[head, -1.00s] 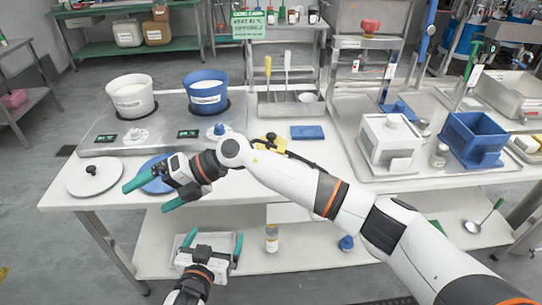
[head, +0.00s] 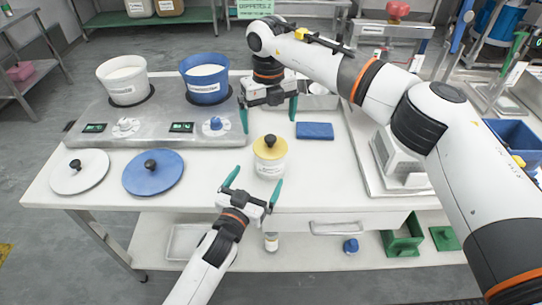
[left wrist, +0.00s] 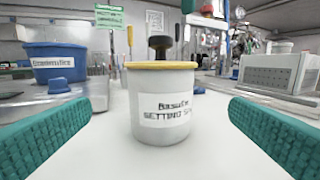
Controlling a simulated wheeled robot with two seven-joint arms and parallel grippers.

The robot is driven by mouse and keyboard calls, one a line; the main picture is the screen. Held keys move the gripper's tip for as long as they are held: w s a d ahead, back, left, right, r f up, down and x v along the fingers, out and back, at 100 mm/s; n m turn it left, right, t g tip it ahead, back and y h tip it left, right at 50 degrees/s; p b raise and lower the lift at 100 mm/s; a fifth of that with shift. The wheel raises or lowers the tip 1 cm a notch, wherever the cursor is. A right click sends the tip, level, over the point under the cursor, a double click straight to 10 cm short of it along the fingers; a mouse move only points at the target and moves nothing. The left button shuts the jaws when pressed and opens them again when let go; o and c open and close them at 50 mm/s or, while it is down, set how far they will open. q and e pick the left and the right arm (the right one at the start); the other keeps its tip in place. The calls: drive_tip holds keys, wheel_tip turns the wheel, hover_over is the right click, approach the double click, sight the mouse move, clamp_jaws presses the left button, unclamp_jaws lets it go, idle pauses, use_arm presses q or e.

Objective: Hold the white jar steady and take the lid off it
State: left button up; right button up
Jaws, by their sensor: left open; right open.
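The white jar (head: 270,168) stands upright on the white table, with a yellow lid (head: 269,148) on it that has a black knob (head: 270,140). In the left wrist view the jar (left wrist: 165,115) is centred, with a printed label, and its lid (left wrist: 162,65) sits flat on top. My left gripper (head: 251,188) is open in front of the jar, its teal fingers pointing at it, not touching it. My right gripper (head: 269,115) is open, fingers down, behind and above the jar, apart from the lid.
A white pot (head: 127,82) and a blue pot (head: 205,80) stand on the steel hotplate unit at the left. A white lid (head: 80,172) and a blue lid (head: 153,172) lie on the table's left. A blue cloth (head: 315,131) lies right of the jar. A white box (head: 398,155) stands farther right.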

sight(264, 167)
use_arm(q)
drive_tip(key=x, duration=0.8)
drive_tip(key=shift+w+d+f, duration=0.1)
use_arm(e)
drive_tip(key=shift+w+d+f, duration=0.15)
drive_tip(key=shift+w+f, duration=0.1)
drive_tip(key=shift+w, duration=0.05)
use_arm(q)
drive_tip(key=shift+w+d, duration=0.25)
drive_tip(key=shift+w, duration=0.5)
